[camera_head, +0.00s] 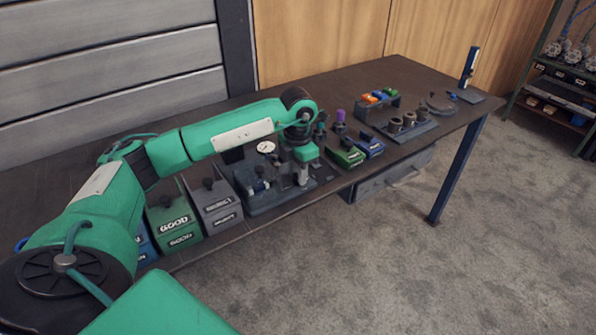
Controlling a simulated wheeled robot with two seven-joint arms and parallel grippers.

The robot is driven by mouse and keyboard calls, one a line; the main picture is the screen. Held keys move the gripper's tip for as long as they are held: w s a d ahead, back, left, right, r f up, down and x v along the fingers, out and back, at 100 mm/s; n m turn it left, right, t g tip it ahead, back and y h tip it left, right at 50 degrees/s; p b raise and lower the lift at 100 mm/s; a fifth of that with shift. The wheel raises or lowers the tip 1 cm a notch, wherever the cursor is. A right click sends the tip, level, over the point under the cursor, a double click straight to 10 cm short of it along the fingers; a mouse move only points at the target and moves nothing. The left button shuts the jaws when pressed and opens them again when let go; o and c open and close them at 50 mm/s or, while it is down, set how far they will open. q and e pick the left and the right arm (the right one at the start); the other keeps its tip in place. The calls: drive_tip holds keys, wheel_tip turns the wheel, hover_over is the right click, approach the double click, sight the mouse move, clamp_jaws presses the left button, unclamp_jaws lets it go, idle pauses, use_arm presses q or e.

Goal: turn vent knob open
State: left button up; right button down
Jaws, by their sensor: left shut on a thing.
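My left gripper (303,173) reaches down over the right part of a dark test fixture (268,203) on the bench. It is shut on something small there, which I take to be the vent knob. The knob is too small and too covered by the gripper to make out, so its turn position does not show. A round white-faced gauge (266,147) stands upright at the back of the fixture, left of the gripper. My right gripper is not in view.
Left of the fixture stand grey (214,206) and green "GOOD" (173,222) boxes. Right of it are small green (346,157) and blue (371,146) bins, a purple-topped item (340,118) and a rack of grey cylinders (409,124). The bench's front edge runs close by the fixture.

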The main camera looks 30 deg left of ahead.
use_arm(q)
drive_tip(key=o, duration=1)
drive_tip(key=shift+r, duration=0.1)
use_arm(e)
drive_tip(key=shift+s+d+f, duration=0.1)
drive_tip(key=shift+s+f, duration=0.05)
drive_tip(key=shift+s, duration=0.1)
